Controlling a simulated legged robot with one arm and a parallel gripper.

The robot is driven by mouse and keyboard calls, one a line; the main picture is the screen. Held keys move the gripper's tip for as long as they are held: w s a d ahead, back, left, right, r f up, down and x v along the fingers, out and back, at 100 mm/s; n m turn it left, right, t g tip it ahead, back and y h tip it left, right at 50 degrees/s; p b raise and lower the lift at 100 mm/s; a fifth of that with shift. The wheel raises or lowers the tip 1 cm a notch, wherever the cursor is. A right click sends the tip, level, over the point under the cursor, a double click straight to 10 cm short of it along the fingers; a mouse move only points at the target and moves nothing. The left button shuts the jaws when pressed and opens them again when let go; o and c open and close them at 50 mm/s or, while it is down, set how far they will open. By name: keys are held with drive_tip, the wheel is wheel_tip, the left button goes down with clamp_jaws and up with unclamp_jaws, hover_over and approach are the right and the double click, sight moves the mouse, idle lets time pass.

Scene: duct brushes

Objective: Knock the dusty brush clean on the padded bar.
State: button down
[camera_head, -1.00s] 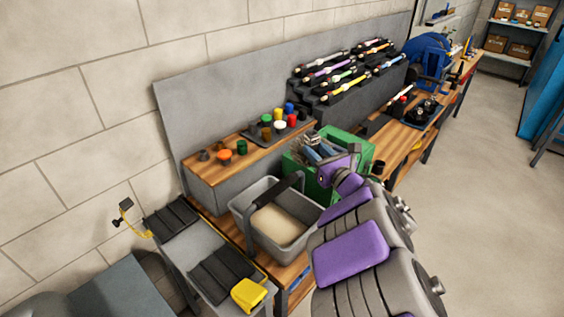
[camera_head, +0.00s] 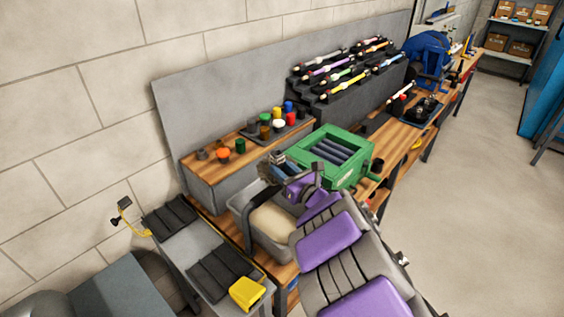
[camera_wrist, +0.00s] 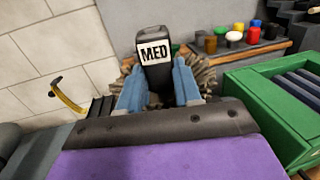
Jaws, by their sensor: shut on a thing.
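My gripper (camera_head: 270,171) has blue fingers and is shut on a brush. In the wrist view the brush (camera_wrist: 154,52) has a dark block with a white "MED" label between the fingers (camera_wrist: 158,88), and grey-brown bristles show behind them. The padded bar (camera_head: 260,197) is dark and spans a grey tub (camera_head: 236,216) with a beige floor. My gripper is above the tub, close to the bar in the picture. I cannot tell whether the brush touches the bar. My arm hides part of the tub.
A green box (camera_head: 358,160) with dark dividers stands right of the tub. Small coloured pots (camera_head: 277,125) stand on the wooden shelf behind. A rack (camera_head: 345,70) of coloured rods is farther back. A grey tray (camera_head: 215,238) with black pads and a yellow block (camera_head: 247,292) is at front left.

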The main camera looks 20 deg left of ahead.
drive_tip(key=shift+a+f+b, duration=0.15)
drive_tip(key=shift+f+b, duration=0.25)
drive_tip(key=shift+f, duration=0.3)
wheel_tip(320, 180, down, 3)
drive_tip(key=b, duration=0.2)
drive_tip(key=shift+r+b, duration=0.1)
drive_tip(key=shift+b, duration=0.3)
drive_tip(key=shift+r, duration=2.15)
wheel_tip(320, 180, down, 4)
drive_tip(key=shift+f, duration=0.15)
drive_tip(key=shift+r, duration=2.15)
